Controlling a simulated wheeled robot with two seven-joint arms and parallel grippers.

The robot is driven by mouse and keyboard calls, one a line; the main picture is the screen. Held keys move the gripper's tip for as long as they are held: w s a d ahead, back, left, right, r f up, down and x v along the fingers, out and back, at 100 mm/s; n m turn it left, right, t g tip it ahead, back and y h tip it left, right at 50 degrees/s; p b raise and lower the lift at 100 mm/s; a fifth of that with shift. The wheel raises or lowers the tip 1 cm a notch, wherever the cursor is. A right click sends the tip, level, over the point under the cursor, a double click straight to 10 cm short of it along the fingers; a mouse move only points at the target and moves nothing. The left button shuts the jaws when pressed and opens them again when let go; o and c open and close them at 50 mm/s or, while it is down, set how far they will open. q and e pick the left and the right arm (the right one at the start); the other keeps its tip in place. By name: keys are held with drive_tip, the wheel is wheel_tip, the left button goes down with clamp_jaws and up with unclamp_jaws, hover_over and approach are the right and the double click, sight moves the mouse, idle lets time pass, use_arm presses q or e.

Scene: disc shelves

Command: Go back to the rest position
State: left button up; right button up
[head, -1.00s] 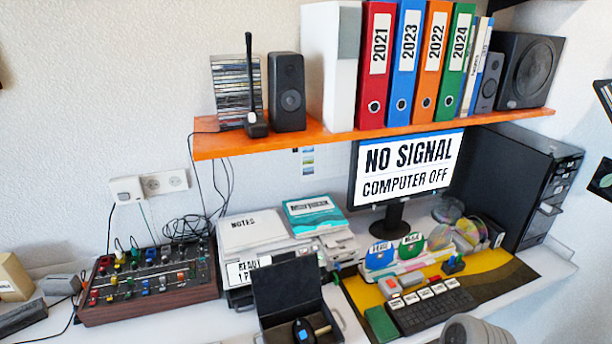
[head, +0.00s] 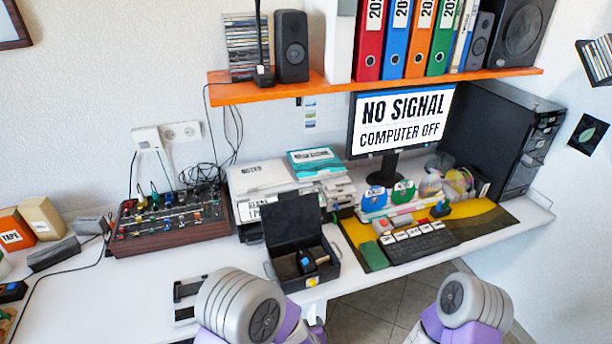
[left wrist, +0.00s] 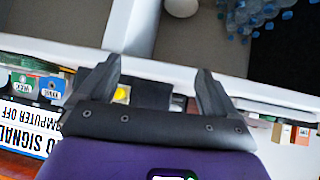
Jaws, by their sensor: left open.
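My left gripper (left wrist: 157,85) shows in the left wrist view with its two dark fingers apart and nothing between them. Beyond it there are a white desk edge, grey floor and several blue-capped bottles. In the head view my two grey and purple arms come in at the bottom edge, one near the middle and one at the right. Neither gripper shows in the head view, and my right gripper is not seen in any view.
A white desk (head: 130,292) carries a mixer (head: 170,222), an open black box (head: 300,250), a keyboard (head: 420,245) and a monitor (head: 402,120). An orange shelf (head: 330,86) with binders and speakers hangs above. A black computer tower (head: 500,135) stands at the right.

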use_arm(q)
drive_tip(key=s+a+f+g+h, duration=0.3)
drive_tip(key=s+a+f+g, duration=0.25)
drive_tip(key=s+f, duration=0.2)
drive_tip(key=s+a+f+g+h, duration=0.1)
drive_tip(key=s, duration=0.4)
drive_tip(key=s+a+f+g+h+p, duration=0.1)
drive_tip(key=s+a+f+g, duration=0.1)
drive_tip(key=s, duration=0.4)
drive_tip(key=shift+f+h+p, duration=0.15)
drive_tip(key=shift+h+p, duration=0.15)
drive_tip(key=shift+h, duration=0.1)
drive_tip(key=shift+w, duration=0.1)
